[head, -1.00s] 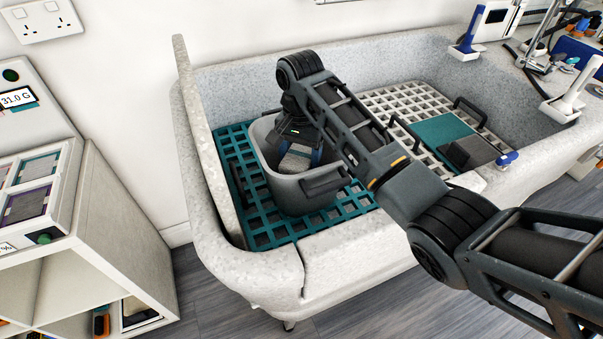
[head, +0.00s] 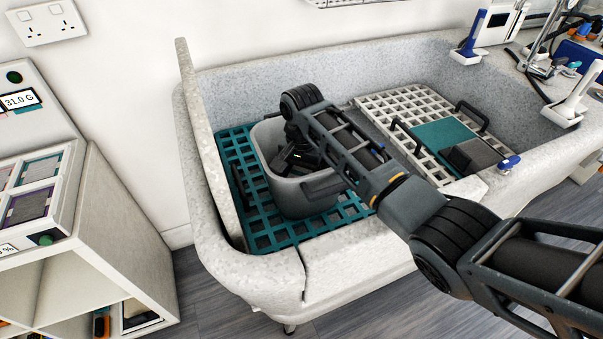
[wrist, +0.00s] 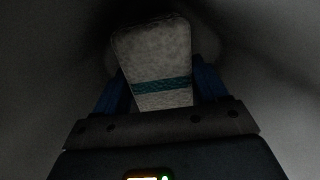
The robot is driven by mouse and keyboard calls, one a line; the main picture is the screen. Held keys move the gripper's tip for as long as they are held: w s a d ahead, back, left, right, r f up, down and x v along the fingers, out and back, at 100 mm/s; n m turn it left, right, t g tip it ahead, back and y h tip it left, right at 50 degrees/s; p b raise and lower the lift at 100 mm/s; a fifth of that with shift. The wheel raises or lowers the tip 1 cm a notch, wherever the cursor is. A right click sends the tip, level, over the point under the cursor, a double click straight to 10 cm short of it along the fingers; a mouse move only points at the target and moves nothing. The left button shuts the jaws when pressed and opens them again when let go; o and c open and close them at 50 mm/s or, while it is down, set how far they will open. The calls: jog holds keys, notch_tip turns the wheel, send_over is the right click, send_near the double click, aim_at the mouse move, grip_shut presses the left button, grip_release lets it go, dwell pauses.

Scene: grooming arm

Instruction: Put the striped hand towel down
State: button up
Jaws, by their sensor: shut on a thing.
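The striped hand towel (wrist: 155,55) shows in the wrist view as a folded pale grey cloth with a teal stripe. My gripper (wrist: 163,95) is shut on it, with a blue finger on each side. In the head view my gripper (head: 290,160) reaches down inside a grey bin (head: 300,193), and the bin's wall and my wrist hide the towel there. The bin stands on a teal grid (head: 265,225) in the left part of a speckled tub. Whether the towel touches the bin's floor is too dark to tell.
A white grid (head: 400,103) lies to the right in the tub, with a teal and grey handled tray (head: 445,133) on it. The tub's left wall (head: 205,140) rises close beside the bin. A shelf unit (head: 110,225) stands at the left.

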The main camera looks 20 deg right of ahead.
jog(key=shift+f, duration=0.35)
jog(key=o, duration=0.9)
jog(key=shift+o, duration=0.2)
jog(key=shift+r, duration=0.1)
notch_tip(320, 180, up, 13)
